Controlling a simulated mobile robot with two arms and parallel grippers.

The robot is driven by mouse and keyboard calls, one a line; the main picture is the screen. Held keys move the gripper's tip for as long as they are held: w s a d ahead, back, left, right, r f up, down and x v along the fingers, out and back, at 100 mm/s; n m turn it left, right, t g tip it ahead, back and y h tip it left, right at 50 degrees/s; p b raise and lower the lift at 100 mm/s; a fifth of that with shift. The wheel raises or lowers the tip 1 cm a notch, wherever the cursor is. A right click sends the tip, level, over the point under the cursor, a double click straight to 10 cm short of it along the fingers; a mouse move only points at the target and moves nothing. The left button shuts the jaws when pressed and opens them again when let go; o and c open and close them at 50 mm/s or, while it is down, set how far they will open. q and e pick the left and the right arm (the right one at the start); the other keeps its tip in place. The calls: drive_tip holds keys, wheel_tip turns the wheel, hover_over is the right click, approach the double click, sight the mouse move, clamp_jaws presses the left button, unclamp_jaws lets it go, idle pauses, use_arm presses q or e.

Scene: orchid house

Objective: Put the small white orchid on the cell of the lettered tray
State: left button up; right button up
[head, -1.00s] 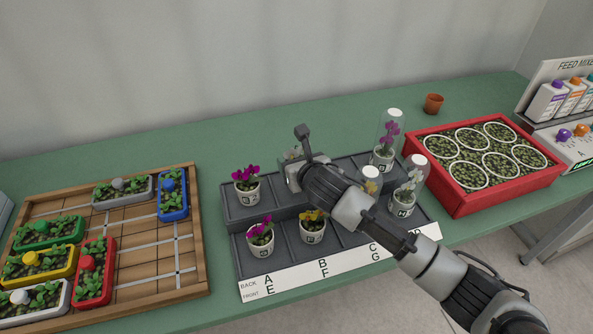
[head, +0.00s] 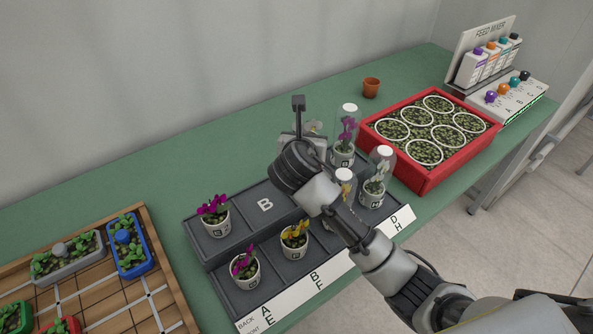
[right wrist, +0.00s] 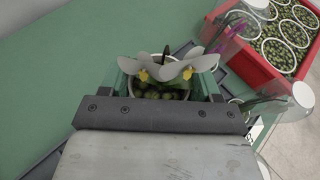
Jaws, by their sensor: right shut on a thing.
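The small white orchid with yellow centres shows in the right wrist view (right wrist: 165,70), its pot between the fingers of my right gripper (right wrist: 168,88). In the head view part of its flower (head: 315,127) shows behind the gripper, which hides the pot. My right gripper is shut on it, over the back part of the lettered tray (head: 230,262); its height above the tray is hard to tell. The tray is dark, two-stepped, with a white label strip. Cell B (head: 265,205) is bare and shows its letter. The C cell is hidden behind my arm. My left gripper is out of view.
Magenta orchids (head: 216,217) (head: 244,268) and a yellow orchid (head: 294,240) stand in the tray's left half. Orchids under clear covers (head: 346,130) (head: 376,175) stand at its right. A red crate (head: 432,180) and terracotta pot (head: 371,88) lie beyond. A wooden planter board (head: 170,270) is left.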

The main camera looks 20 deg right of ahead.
drive_tip(key=f, duration=0.4)
drive_tip(key=shift+s+d+f, duration=0.1)
drive_tip(key=shift+s+d, duration=0.05)
drive_tip(key=shift+d, duration=0.05)
drive_tip(key=shift+f, duration=0.25)
wheel_tip(320, 180, down, 3)
drive_tip(key=shift+a+f+b, duration=0.15)
drive_tip(key=shift+b, duration=0.15)
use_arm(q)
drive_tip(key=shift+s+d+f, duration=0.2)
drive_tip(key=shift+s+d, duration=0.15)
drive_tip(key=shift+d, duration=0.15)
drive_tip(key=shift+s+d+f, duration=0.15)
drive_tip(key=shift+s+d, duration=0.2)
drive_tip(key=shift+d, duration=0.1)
use_arm(e)
drive_tip(key=shift+f, duration=0.1)
drive_tip(key=o, duration=0.7)
drive_tip(key=shift+f, duration=0.15)
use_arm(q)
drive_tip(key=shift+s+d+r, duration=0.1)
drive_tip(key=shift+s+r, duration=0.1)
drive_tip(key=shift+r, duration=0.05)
use_arm(e)
drive_tip(key=v, duration=1.2)
